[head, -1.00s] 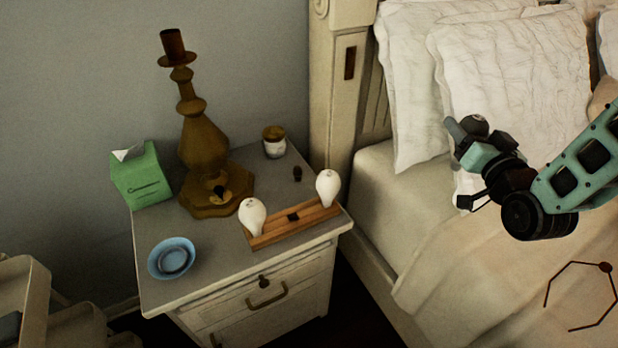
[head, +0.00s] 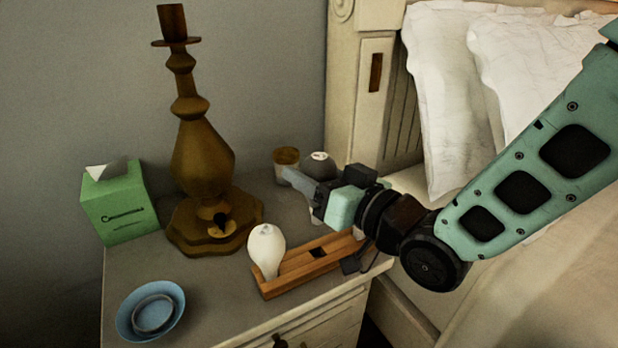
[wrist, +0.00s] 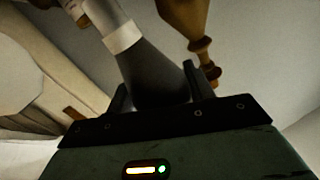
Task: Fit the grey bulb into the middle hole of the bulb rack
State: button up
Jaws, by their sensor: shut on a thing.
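The grey bulb (head: 320,168) is held in my gripper (head: 316,189), above and behind the rack in the head view. In the wrist view the bulb (wrist: 150,70) sits between the black fingers, its wide end near the palm and its white collar (wrist: 122,38) pointing up and left. It is tilted, not upright. The wooden bulb rack (head: 285,283) lies along the nightstand's front edge. Its middle hole (head: 318,253) is empty. A white bulb (head: 266,250) stands in the left hole. My gripper hides most of the rack's right end and the white bulb there.
A tall brown lamp base (head: 202,150) stands behind and left of the rack. A green tissue box (head: 120,208), blue bowl (head: 125,318) and small jar (head: 286,158) share the nightstand (head: 215,300). The bed's headboard post (head: 350,110) rises at the right.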

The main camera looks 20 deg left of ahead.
aim_at(315, 222)
dwell(0.3)
jog(key=shift+d+f+b, duration=0.1)
jog(key=shift+f+b, duration=0.1)
jog(key=shift+b, duration=0.2)
notch_tip(315, 222, down, 8)
jog(key=b, duration=0.7)
jog(key=shift+r, duration=0.2)
jog(key=shift+f+b, duration=0.75)
jog(key=shift+f, duration=0.05)
dwell(0.4)
jog(key=o, duration=1.1)
jog(key=shift+c, duration=0.2)
